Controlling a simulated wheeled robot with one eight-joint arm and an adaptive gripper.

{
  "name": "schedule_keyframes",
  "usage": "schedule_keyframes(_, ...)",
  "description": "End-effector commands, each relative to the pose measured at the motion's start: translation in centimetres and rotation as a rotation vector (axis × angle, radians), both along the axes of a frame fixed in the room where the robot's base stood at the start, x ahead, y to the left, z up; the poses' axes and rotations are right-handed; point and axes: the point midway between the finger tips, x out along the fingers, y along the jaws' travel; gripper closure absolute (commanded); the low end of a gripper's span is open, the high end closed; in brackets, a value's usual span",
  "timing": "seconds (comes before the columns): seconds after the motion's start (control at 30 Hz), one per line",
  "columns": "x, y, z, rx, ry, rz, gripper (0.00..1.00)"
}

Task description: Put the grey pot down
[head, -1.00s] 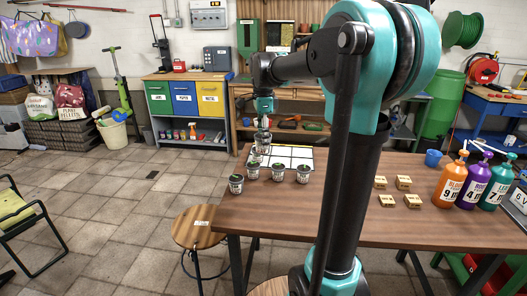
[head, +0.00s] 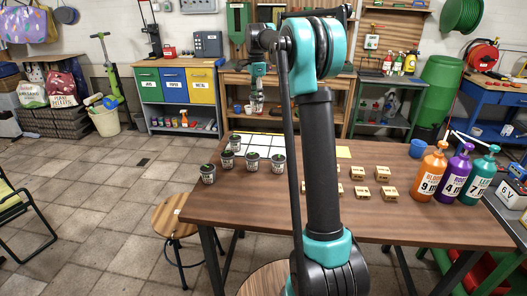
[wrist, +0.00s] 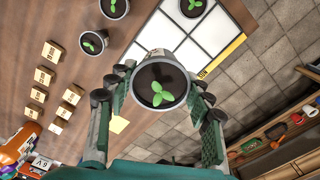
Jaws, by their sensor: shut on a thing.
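My gripper (head: 257,98) is shut on a grey pot (head: 258,108), held up beyond the table's far edge as seen in the head view. In the wrist view the held pot (wrist: 172,72) shows dark soil and a green seedling between my fingers (wrist: 160,100). It looks clear of the table. Several similar pots stand on the brown table, including a front left pot (head: 208,174), a right one (head: 278,164) and one at the back (head: 234,143).
Several small wooden blocks (head: 389,193) lie right of my arm. A yellow square (head: 343,152) lies near the back edge. A stool (head: 170,220) stands at front left.

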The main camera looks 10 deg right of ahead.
Motion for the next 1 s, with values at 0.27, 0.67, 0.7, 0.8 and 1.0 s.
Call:
schedule_keyframes(0.27,0.3,0.0,-4.8,0.000,0.000,0.003,0.81)
schedule_keyframes(0.67,0.3,0.0,-14.1,0.000,0.000,0.002,0.81)
schedule_keyframes(0.7,0.2,0.0,-14.7,0.000,0.000,0.002,0.81)
schedule_keyframes(0.8,0.3,0.0,-15.8,0.000,0.000,0.002,0.81)
schedule_keyframes(1.0,0.3,0.0,-16.9,0.000,0.000,0.002,0.81)
